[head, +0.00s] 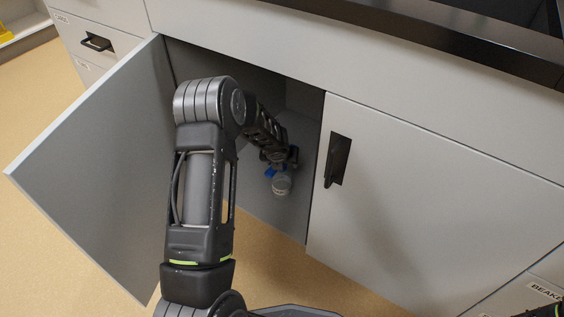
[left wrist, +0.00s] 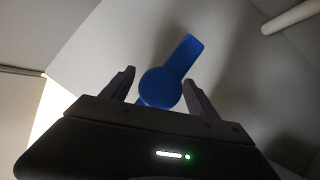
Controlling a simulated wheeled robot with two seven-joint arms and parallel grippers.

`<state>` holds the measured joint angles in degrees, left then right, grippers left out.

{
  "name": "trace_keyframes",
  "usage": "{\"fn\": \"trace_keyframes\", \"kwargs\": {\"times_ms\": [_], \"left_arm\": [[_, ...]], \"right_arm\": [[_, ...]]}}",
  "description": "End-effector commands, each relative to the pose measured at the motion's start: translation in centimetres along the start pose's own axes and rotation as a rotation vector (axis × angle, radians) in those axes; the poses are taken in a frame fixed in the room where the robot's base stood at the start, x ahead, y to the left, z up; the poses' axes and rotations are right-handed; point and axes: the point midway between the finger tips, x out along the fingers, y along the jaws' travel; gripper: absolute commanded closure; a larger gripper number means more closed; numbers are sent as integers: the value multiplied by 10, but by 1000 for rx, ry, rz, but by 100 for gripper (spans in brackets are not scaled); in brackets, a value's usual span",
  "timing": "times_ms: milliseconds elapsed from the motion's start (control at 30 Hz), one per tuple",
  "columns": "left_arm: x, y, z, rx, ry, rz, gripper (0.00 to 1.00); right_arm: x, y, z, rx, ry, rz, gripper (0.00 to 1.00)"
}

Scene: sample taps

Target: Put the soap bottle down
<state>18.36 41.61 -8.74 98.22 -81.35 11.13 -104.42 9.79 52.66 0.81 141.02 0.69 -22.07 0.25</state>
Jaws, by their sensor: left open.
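The soap bottle (head: 282,185) has a pale body and a blue pump top. It is inside the open cabinet and appears to stand on the cabinet floor (head: 272,216); its contact with the floor is hard to make out. My left gripper (head: 280,160) is at the bottle's top, reaching in through the doorway. In the left wrist view the blue pump (left wrist: 160,88) with its nozzle lies between the two fingers of the open left gripper (left wrist: 159,77). The bottle's body is hidden below the pump there.
The left cabinet door (head: 95,165) stands wide open beside my arm. The right door (head: 430,205), with a dark handle (head: 338,160), is shut. A pale pipe (left wrist: 290,18) shows at the upper right of the left wrist view. A drawer unit (head: 98,42) stands at the left.

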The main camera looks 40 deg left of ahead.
Motion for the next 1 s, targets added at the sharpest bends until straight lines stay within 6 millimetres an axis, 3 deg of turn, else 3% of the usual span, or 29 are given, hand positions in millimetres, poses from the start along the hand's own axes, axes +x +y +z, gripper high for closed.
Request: {"fn": "trace_keyframes", "kwargs": {"times_ms": [267, 700, 1000], "left_arm": [[-25, -1, 3, 1, -2, -1, 31], [-110, 0, 3, -1, -2, 0, 31], [-122, 0, 1, 0, 0, 0, 31]], "right_arm": [[-8, -3, 1, -1, -1, 1, 64], [-34, -13, 4, -4, -6, 6, 64], [-38, -14, 4, -4, -10, 6, 64]]}}
